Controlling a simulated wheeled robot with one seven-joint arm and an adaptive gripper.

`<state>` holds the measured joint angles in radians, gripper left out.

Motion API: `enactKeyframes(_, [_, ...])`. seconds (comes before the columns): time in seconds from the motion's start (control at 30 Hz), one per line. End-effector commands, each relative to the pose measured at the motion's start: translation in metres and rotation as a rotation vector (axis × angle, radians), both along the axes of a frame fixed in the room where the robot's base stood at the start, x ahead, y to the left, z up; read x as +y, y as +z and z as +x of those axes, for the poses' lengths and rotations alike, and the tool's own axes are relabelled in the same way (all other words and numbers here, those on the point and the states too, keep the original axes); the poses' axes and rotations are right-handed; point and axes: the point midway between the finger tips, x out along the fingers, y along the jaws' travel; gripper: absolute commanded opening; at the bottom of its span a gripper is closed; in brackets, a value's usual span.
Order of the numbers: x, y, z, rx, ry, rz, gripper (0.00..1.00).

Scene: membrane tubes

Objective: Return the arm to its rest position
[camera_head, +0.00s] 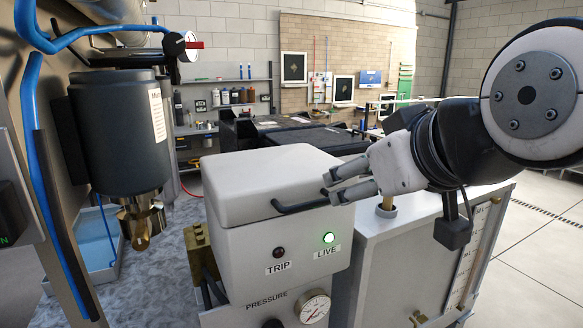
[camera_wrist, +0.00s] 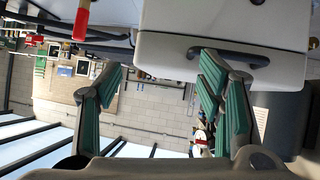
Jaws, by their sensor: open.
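My gripper (camera_head: 338,188) is at the end of my arm, which comes in from the right in the head view. Its fingers point left, at the right end of the black handle (camera_head: 298,206) on the white box lid (camera_head: 265,178). In the wrist view my gripper (camera_wrist: 165,75) is spread open with green finger pads and nothing between them. The handle (camera_wrist: 222,54) shows there beside the right-hand finger's tip. I cannot tell whether the finger touches it. The lid looks closed.
Below the lid are a lit green LIVE lamp (camera_head: 328,238), a dark TRIP lamp (camera_head: 279,252) and a pressure gauge (camera_head: 313,307). A dark canister with a brass fitting (camera_head: 143,223) hangs at left. A grey cabinet (camera_head: 395,245) stands under my gripper. Open floor lies at right.

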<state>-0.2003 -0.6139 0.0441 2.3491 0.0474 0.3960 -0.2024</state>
Motion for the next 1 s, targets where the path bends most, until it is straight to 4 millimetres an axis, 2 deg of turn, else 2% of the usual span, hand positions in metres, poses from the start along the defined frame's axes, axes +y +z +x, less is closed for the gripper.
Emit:
enactKeyframes(0.03, [-0.02,-0.02,-0.014,0.079,-0.058,0.005,0.61])
enactKeyframes(0.1, [-0.041,-0.046,-0.036,0.188,-0.128,0.012,0.61])
enactKeyframes(0.2, [-0.065,-0.077,-0.068,0.325,-0.224,0.03,0.61])
enactKeyframes(0.37, [-0.093,-0.116,-0.121,0.523,-0.37,0.06,0.61])
enactKeyframes(0.5, [-0.094,-0.154,-0.108,0.569,-0.375,0.053,0.61])
enactKeyframes(0.7, [-0.095,-0.196,-0.098,0.62,-0.376,0.039,0.61])
enactKeyframes(0.83, [-0.095,-0.214,-0.096,0.644,-0.376,0.033,0.61])
enactKeyframes(1.0, [-0.096,-0.219,-0.096,0.656,-0.376,0.03,0.61])
